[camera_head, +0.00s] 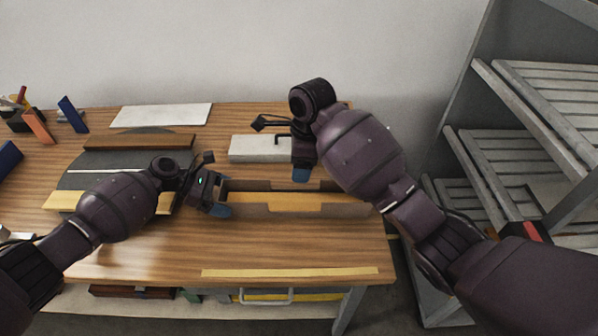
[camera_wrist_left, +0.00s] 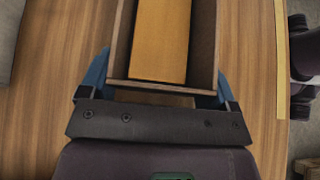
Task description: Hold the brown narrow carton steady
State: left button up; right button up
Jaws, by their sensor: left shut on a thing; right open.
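The brown narrow carton (camera_head: 250,211) lies lengthwise on the wooden table, open at the top. A yellow-orange item (camera_head: 300,202) lies inside it; in the left wrist view the item (camera_wrist_left: 160,40) fills much of the width between the carton walls (camera_wrist_left: 205,45). My left gripper (camera_head: 221,197) is shut on the carton's left end, its blue fingers on either side of it in the left wrist view (camera_wrist_left: 160,85). My right gripper (camera_head: 301,174) is open, at the carton's far side; its fingers are partly hidden by its own wrist.
A white box (camera_head: 258,149) stands behind the carton. A yellow strip (camera_head: 290,272) lies near the table's front edge. A grey mat with a brown bar (camera_head: 140,142) lies at left. A metal rack (camera_head: 500,150) stands at right. The front of the table is mostly clear.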

dwell(0.3)
pick_arm(q)
jog(key=o, duration=0.7)
jog(key=shift+a+r, duration=0.1)
jog(key=v, duration=1.1)
jog(key=shift+a+r, duration=0.2)
jog(key=shift+a, duration=0.15)
